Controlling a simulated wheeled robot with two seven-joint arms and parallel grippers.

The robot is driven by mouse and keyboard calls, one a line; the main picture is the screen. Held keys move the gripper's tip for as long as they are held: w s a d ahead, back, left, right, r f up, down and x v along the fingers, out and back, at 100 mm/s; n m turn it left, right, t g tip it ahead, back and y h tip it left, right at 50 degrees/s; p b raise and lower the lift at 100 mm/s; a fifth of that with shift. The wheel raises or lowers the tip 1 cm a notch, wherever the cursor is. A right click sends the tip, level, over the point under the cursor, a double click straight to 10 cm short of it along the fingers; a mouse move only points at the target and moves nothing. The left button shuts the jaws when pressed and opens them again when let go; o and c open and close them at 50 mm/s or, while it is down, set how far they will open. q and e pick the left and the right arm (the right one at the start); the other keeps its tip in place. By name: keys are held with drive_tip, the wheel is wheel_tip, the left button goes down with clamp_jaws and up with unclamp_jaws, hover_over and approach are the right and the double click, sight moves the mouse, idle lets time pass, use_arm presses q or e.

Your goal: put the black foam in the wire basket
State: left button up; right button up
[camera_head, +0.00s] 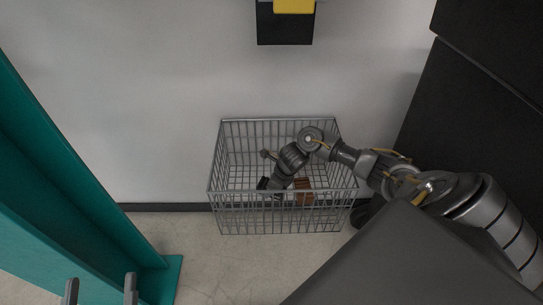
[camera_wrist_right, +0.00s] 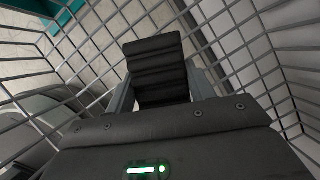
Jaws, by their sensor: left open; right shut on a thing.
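The wire basket (camera_head: 281,228) stands on the floor against the wall. My right arm reaches over its right side and down into it. My right gripper (camera_wrist_right: 161,88) is shut on the black foam (camera_wrist_right: 158,62), a dark ribbed block between its two fingers. Basket wires surround the foam in the right wrist view. In the head view the wires and my wrist partly hide the foam and this gripper; I cannot tell whether the foam touches the basket floor. My left gripper (camera_head: 101,290) is open and empty at the bottom left, far from the basket.
A brown block (camera_head: 304,192) is inside the basket, right of my right wrist. A teal frame (camera_head: 75,215) stands at the left. Dark blocks (camera_head: 475,95) rise at the right. A black and yellow box (camera_head: 285,25) is on the wall above. The floor left of the basket is clear.

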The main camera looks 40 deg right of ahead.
drive_tip(key=shift+f, duration=0.2)
drive_tip(key=o, duration=0.9)
use_arm(q)
drive_tip(key=shift+s+a+r+t+h, duration=0.15)
drive_tip(key=shift+r+t+h, duration=0.15)
drive_tip(key=shift+r+t, duration=0.35)
use_arm(e)
drive_tip(key=shift+o, duration=0.2)
drive_tip(key=shift+r, duration=0.35)
drive_tip(key=shift+p+v, duration=0.75)
drive_tip(key=p+v, duration=0.1)
drive_tip(key=v, duration=0.5)
drive_tip(key=shift+w+p, duration=0.15)
drive_tip(key=shift+p, duration=0.15)
use_arm(q)
drive_tip(key=a+f+n+g+y, duration=0.1)
drive_tip(key=a+f+g+y, duration=0.1)
drive_tip(key=f, duration=0.3)
drive_tip(key=w+a+f+g+y, duration=0.1)
drive_tip(key=f+g+y, duration=0.3)
drive_tip(key=f, duration=0.1)
drive_tip(key=shift+a+f+n+g, duration=0.3)
drive_tip(key=shift+a+n+g, duration=0.05)
drive_tip(key=shift+a+n, duration=0.05)
use_arm(e)
drive_tip(key=shift+r, duration=0.25)
use_arm(q)
drive_tip(key=shift+w, duration=0.1)
